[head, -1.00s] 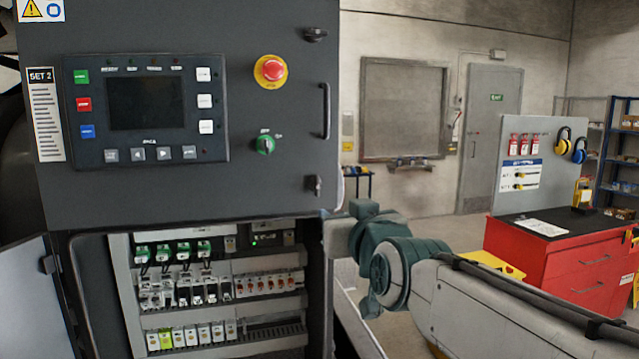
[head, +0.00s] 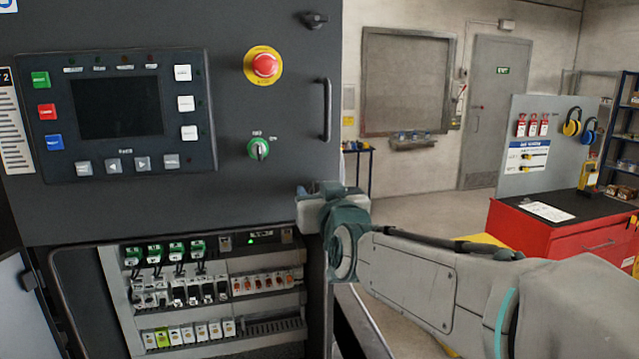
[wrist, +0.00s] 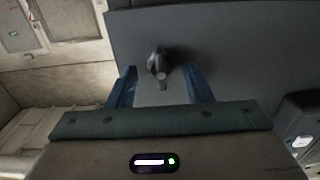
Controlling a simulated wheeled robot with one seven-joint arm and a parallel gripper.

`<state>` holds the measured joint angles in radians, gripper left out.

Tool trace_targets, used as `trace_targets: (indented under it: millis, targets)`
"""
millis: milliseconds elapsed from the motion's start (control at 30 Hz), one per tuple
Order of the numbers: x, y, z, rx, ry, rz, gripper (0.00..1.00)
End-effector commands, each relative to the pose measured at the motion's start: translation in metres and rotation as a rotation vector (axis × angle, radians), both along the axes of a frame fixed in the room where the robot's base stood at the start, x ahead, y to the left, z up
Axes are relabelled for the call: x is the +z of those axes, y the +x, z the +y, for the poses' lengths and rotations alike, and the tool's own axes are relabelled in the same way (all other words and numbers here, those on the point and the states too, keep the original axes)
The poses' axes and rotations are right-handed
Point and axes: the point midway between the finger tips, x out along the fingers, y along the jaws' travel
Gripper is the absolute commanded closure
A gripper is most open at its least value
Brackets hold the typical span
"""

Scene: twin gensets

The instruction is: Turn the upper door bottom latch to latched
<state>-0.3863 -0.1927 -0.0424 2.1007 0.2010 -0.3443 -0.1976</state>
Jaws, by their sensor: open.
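The upper door (head: 285,200) of the cabinet is closed, with the control panel on its face. Its bottom latch (wrist: 158,62) shows in the wrist view as a dark round knob with a short grey lever pointing down the picture. My gripper (wrist: 158,74) is open, its two blue fingers one on each side of the latch, apart from it. In the head view my gripper (head: 312,205) is at the door's lower right corner and hides the bottom latch. Contact with the door cannot be told.
The top latch (head: 314,20), door handle (head: 327,110), green selector switch (head: 258,149) and red emergency stop (head: 264,66) are on the same door. Below is an open compartment with breakers (head: 180,290).

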Motion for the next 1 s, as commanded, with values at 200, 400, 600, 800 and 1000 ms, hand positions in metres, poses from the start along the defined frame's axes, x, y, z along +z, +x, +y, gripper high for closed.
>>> trace_targets:
  millis: [200, 400, 600, 800, 1000]
  targets:
    - [-0.0002, 0.0004, 0.0023, 0.003, 0.0, -0.001, 0.54]
    - [-0.0002, 0.0004, 0.0019, 0.002, 0.0, 0.0, 0.85]
    - [-0.0003, 0.0005, 0.0015, 0.002, 0.001, 0.0, 0.97]
    - [-0.0024, 0.0006, 0.0009, 0.001, 0.032, 0.008, 0.97]
    - [-0.0047, 0.001, -0.0009, -0.001, 0.129, 0.033, 0.97]
